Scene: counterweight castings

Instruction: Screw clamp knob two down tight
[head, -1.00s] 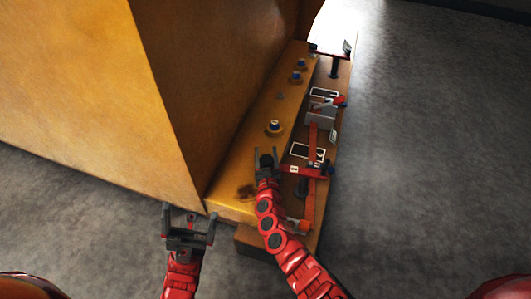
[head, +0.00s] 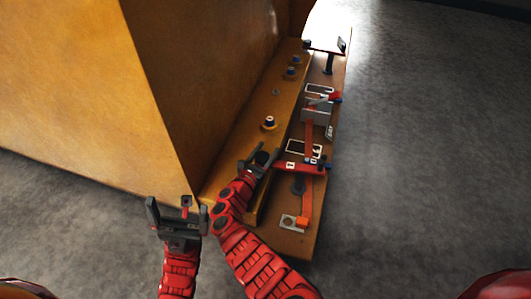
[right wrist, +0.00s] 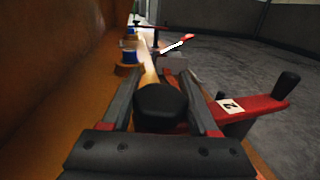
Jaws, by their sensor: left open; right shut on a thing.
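My right gripper (head: 258,162) is shut on a black round knob (right wrist: 160,105) at the near end of the orange-brown ledge. In the right wrist view the knob sits between the two fingers. A red clamp bar (right wrist: 245,110) with a white tag that reads 2 lies just right of the gripper. In the head view this red bar (head: 304,167) runs from beside the knob to the ledge's right side. The knob's stem is hidden. My left gripper (head: 178,216) is open and empty, left of the ledge's near end.
A large orange casting (head: 70,80) stands at the left. Several blue-topped studs (head: 269,122) line the ledge. A grey block with a red lever (head: 318,108) and a black post clamp (head: 328,60) stand farther back. Bare grey floor (head: 430,150) lies at the right.

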